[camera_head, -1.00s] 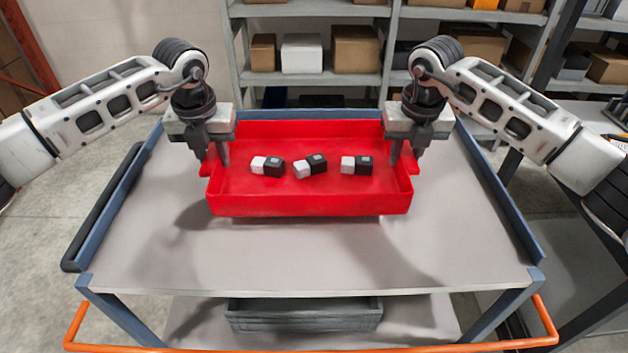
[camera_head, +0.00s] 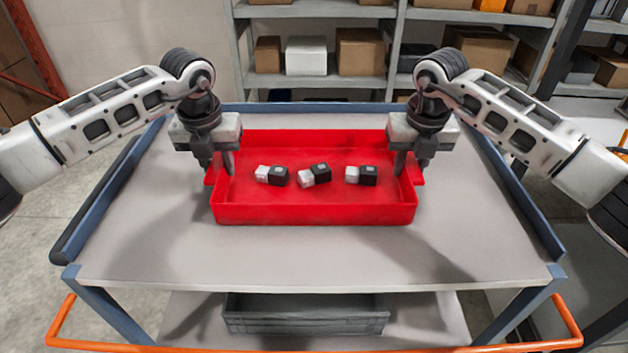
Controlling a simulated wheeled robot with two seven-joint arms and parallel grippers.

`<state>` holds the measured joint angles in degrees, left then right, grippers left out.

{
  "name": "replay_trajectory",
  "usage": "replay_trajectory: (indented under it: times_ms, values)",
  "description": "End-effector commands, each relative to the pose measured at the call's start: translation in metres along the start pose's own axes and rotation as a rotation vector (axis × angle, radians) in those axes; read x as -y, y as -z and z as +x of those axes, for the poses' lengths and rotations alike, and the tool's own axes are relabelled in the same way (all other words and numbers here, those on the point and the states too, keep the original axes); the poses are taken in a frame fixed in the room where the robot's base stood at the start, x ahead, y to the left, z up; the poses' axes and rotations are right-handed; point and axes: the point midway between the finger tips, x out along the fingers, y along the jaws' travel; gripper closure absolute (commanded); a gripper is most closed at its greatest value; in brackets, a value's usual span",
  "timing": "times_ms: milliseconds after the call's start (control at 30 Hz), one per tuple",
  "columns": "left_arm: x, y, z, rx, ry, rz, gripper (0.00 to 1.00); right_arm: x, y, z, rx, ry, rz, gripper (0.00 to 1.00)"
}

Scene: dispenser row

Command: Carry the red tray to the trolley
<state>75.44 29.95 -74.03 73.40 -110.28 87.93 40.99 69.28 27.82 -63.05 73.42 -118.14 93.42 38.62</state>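The red tray (camera_head: 315,213) is a shallow open box over the middle of the trolley's grey top (camera_head: 320,255). Its base is at or very close to the top; I cannot tell if it touches. Several small black and white blocks, joined in pairs, lie in it (camera_head: 315,175). My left gripper (camera_head: 217,171) is at the tray's left side, one finger inside the wall and one outside, shut on it. My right gripper (camera_head: 411,171) holds the right side the same way. The tray looks level.
The trolley has blue raised rims (camera_head: 500,180) at its sides and back and an orange bar (camera_head: 310,350) in front. A grey crate (camera_head: 305,315) stands on its lower shelf. Shelving with boxes (camera_head: 360,52) is behind. The trolley top around the tray is clear.

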Motion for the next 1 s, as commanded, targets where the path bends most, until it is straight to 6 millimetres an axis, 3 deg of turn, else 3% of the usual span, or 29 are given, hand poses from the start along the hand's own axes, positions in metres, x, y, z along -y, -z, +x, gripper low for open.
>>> replay_trajectory:
  times_ms: [67, 467, 800, 1000]
  values:
    - [-0.001, 0.0, -0.001, 0.0, -0.001, -0.001, 0.52, 0.001, 0.0, -0.001, -0.001, 0.002, 0.001, 0.52]
    - [0.0, -0.001, -0.011, 0.002, 0.0, -0.001, 0.52, 0.0, 0.0, -0.002, -0.001, 0.0, 0.0, 0.52]
    - [-0.001, -0.001, -0.08, 0.004, -0.001, 0.0, 0.52, 0.0, 0.0, -0.001, -0.001, -0.001, 0.0, 0.52]
    - [-0.001, -0.001, -0.111, 0.002, -0.001, -0.001, 0.52, 0.0, 0.0, -0.001, -0.001, -0.001, 0.0, 0.52]
